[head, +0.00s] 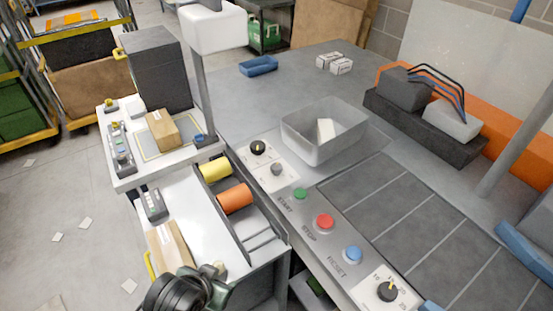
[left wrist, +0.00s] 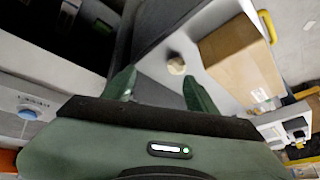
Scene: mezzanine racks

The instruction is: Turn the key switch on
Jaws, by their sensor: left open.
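A light control plate on the grey console carries a black knob (head: 258,147) and a smaller grey round switch (head: 277,168). I cannot tell for certain which of these is the key switch; no key shape is clear at this size. My left gripper (head: 212,272) is at the bottom of the head view, below and left of the console, well apart from both. In the left wrist view its two green fingers (left wrist: 161,86) are spread, with nothing held between them. My right gripper is not in view.
The console also has green (head: 300,194), red (head: 324,222) and blue (head: 353,254) buttons and a black dial (head: 387,291). A grey bin (head: 305,150) stands behind the plate. Orange (head: 235,198) and yellow rolls and a cardboard box (head: 174,247) lie near my left arm.

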